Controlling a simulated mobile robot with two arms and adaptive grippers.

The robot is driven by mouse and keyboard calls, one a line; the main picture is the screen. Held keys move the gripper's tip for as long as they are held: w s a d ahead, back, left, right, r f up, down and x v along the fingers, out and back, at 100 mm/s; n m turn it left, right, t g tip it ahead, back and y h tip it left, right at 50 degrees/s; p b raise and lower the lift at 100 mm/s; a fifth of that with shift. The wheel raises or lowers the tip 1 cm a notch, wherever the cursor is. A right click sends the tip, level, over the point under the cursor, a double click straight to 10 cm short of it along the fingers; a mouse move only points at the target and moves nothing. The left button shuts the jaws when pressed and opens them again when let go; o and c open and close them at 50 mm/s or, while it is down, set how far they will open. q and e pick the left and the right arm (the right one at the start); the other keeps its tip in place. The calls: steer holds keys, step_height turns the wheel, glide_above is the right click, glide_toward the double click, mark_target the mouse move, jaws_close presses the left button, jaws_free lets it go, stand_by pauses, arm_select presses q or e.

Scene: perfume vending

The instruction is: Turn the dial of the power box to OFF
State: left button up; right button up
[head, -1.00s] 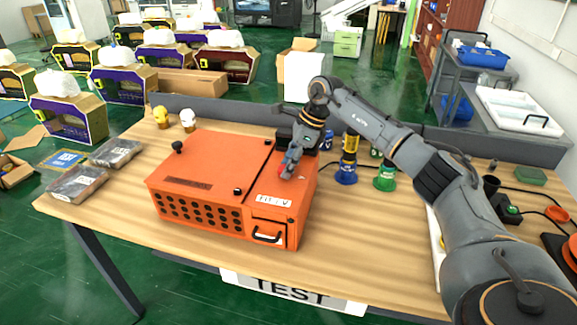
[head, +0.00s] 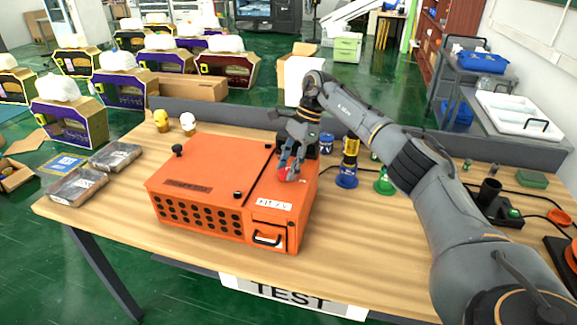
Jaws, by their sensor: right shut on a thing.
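The orange power box (head: 200,165) sits on the wooden table, its perforated front facing me. A red dial (head: 284,174) is on its top face at the right, above a small white label (head: 273,205). My right gripper (head: 287,172) reaches down from behind over the box and is shut on the red dial. The fingers cover part of the dial, and I cannot read its setting. My left gripper is not in view.
Bottles with a blue base (head: 346,180) and a green base (head: 384,184) stand right of the box, near my right arm. Two grey packs (head: 77,185) lie at the left. The table front is clear.

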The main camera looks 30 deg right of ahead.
stand_by(0.3)
steer(key=o, duration=1.2)
steer(key=shift+c, duration=0.2)
steer(key=v, duration=1.2)
